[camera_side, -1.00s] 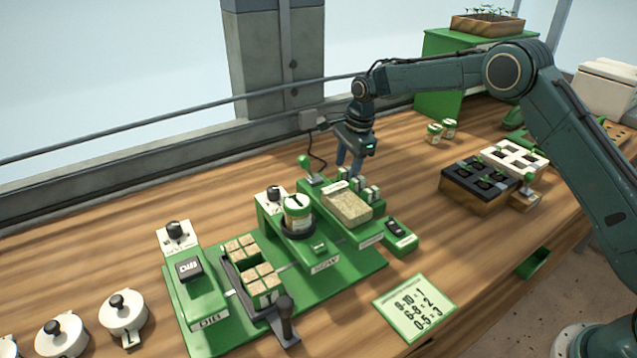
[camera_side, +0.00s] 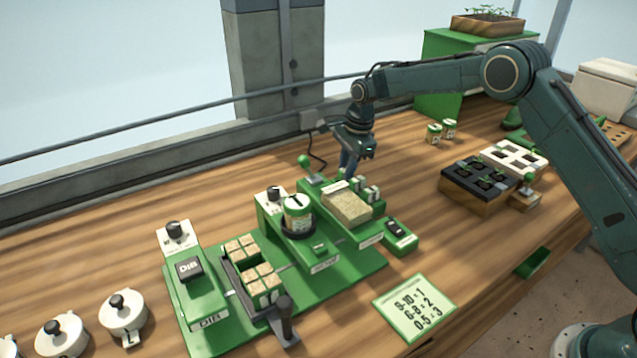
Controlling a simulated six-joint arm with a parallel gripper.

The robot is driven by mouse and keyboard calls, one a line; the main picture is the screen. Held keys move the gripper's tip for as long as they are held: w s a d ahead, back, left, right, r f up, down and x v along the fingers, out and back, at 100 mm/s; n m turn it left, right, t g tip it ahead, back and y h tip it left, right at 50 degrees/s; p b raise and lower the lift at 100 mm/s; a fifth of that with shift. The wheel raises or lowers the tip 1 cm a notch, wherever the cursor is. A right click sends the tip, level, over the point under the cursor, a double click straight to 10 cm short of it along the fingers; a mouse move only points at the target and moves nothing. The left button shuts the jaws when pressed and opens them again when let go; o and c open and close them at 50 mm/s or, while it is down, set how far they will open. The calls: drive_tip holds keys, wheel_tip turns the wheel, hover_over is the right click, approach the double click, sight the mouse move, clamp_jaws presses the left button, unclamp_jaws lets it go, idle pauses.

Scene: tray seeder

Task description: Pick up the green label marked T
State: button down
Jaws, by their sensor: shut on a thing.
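My gripper (camera_side: 349,170) points down at the back of the green station, over the end of the row of small green-and-white labels. It is shut on a label, which the fingers hide almost entirely; its letter cannot be read. Two other labels, a nearer one (camera_side: 374,192) and one behind it (camera_side: 361,183), stand upright in the row, to the right of the fingers. Their letters are too small to read. I cannot tell whether the held label is clear of its slot.
A tan block in a green holder (camera_side: 346,207) sits just in front of the labels. A green-knobbed lever (camera_side: 304,161) stands left of my gripper. A seed jar (camera_side: 297,210) is front left.

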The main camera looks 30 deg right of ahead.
drive_tip(key=shift+r, duration=0.1)
wheel_tip(320, 180, up, 10)
idle(0.8)
idle(0.5)
